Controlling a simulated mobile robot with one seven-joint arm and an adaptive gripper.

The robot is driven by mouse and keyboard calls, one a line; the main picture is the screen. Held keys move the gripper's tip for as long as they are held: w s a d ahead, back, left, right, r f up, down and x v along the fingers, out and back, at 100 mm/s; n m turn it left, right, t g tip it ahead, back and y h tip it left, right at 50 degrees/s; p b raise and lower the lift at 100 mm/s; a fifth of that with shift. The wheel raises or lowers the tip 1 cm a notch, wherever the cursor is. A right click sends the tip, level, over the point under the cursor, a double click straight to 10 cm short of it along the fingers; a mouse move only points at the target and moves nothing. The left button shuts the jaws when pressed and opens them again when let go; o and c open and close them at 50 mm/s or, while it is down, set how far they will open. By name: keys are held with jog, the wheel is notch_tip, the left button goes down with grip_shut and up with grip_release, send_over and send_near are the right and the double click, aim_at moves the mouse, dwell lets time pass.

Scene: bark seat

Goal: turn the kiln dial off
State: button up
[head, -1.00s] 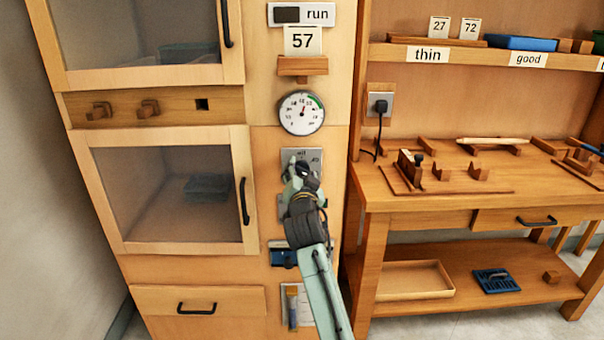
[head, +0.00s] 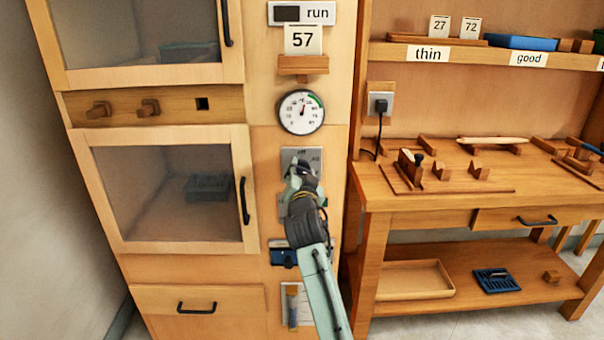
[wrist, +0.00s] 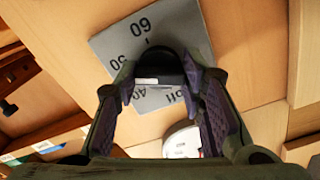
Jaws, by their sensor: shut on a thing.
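The kiln dial is a dark knob (wrist: 160,66) on a grey plate (head: 303,155) on the kiln's wooden front panel. The plate also shows in the wrist view (wrist: 190,28), upside down, with "60" and other partly covered markings. My gripper (head: 300,174) is at the plate in the head view and hides the knob there. In the wrist view my gripper's two fingers (wrist: 162,88) are shut on the knob, one on each side.
A round gauge (head: 301,112) sits above the plate, with a "57" card (head: 303,40) and a "run" sign (head: 318,13) higher up. The lower kiln door (head: 140,244) is closed at the left. A wooden workbench (head: 480,178) stands at the right.

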jog(key=n+b, duration=0.1)
jog(key=n, duration=0.4)
jog(key=shift+n, duration=0.4)
jog(key=n+b, duration=0.1)
jog(key=n, duration=0.4)
jog(key=shift+n, duration=0.3)
jog(key=n+b, duration=0.1)
jog(key=n, duration=0.5)
jog(key=n+b, duration=0.1)
jog(key=n, duration=0.4)
jog(key=shift+n, duration=0.3)
jog(key=o, duration=1.2)
jog(key=shift+c, duration=0.2)
